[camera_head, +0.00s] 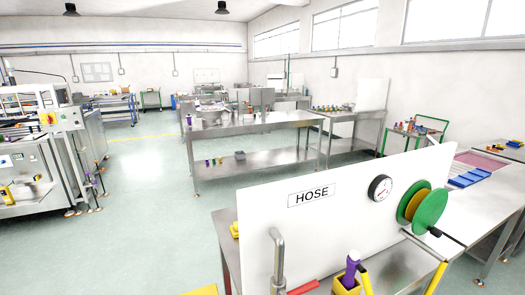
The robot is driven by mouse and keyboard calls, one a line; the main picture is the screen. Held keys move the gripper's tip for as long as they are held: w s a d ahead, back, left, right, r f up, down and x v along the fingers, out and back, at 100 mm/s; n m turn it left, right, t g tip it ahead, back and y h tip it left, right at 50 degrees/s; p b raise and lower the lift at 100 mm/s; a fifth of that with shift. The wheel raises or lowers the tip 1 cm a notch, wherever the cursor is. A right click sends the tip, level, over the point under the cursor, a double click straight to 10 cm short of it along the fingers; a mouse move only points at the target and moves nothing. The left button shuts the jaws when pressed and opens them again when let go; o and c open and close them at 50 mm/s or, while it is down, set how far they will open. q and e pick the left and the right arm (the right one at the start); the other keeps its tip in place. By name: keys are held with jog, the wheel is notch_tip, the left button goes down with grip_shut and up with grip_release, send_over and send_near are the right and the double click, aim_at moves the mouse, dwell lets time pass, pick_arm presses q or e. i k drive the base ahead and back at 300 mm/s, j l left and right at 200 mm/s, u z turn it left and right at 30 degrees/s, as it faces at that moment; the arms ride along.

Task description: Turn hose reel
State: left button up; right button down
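The hose reel (428,211) is a green disc with a yellow inner drum, mounted at the right end of a white upright panel (345,221). A dark crank handle (448,237) sticks out at its lower right. A yellow length (437,277), which looks like hose, shows below the reel. The panel carries a "HOSE" label (311,196) and a round gauge (380,188) left of the reel. Neither of my grippers is in view, and nothing touches the reel.
A grey bent pipe (278,255), a red bar (303,287) and a purple item in a yellow holder (347,284) stand before the panel. The steel table (478,222) extends right, with a blue tray (469,177). Open floor (150,215) lies left.

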aim_at(421, 207)
jog(key=z, duration=1.35)
jog(key=k+l+z, duration=0.2)
jog(key=i+l, duration=0.05)
jog(key=i, duration=0.05)
